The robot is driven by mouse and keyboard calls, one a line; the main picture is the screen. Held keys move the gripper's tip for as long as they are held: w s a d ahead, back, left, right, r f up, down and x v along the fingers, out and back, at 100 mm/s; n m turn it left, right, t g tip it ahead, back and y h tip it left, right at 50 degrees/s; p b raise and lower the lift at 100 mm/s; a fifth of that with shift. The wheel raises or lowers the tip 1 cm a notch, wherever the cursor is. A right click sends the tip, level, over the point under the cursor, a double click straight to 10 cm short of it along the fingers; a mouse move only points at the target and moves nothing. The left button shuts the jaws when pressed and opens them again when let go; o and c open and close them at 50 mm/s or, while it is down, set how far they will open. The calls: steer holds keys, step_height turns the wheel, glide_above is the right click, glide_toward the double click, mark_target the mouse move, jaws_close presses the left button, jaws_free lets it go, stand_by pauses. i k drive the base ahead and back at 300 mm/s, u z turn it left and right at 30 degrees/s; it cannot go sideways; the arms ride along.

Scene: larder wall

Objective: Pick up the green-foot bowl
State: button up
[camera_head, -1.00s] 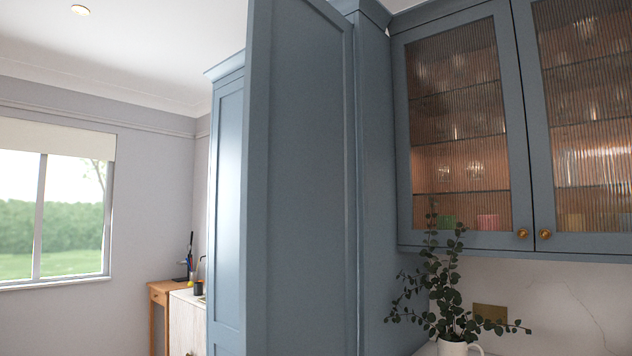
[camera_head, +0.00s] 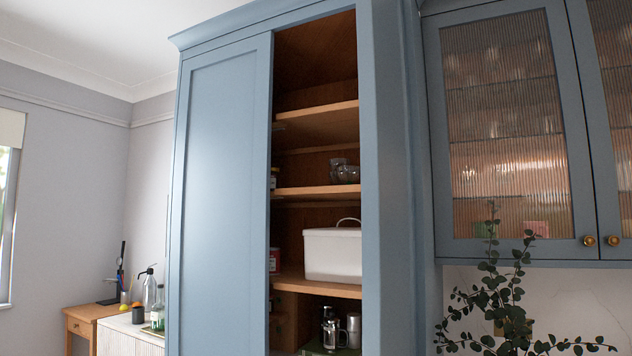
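No green-foot bowl can be made out for certain. A small stack of dark glassy bowls (camera_head: 346,173) sits on a middle shelf of the open tall blue cupboard (camera_head: 222,200); the colour of their feet is too small to tell. Blurred green (camera_head: 481,229) and pink (camera_head: 536,228) items show through the ribbed glass of the wall cabinet (camera_head: 508,130) at the right. My gripper is not in view.
A white lidded box (camera_head: 333,254) with a handle stands on the shelf below the bowls. Metal canisters (camera_head: 352,328) are lower down. A leafy plant (camera_head: 505,300) rises at the lower right. Bottles (camera_head: 150,292) stand on a sideboard at the left.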

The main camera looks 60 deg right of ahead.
mark_target(349, 175)
steer(key=i, duration=1.5)
steer(key=z, duration=1.15)
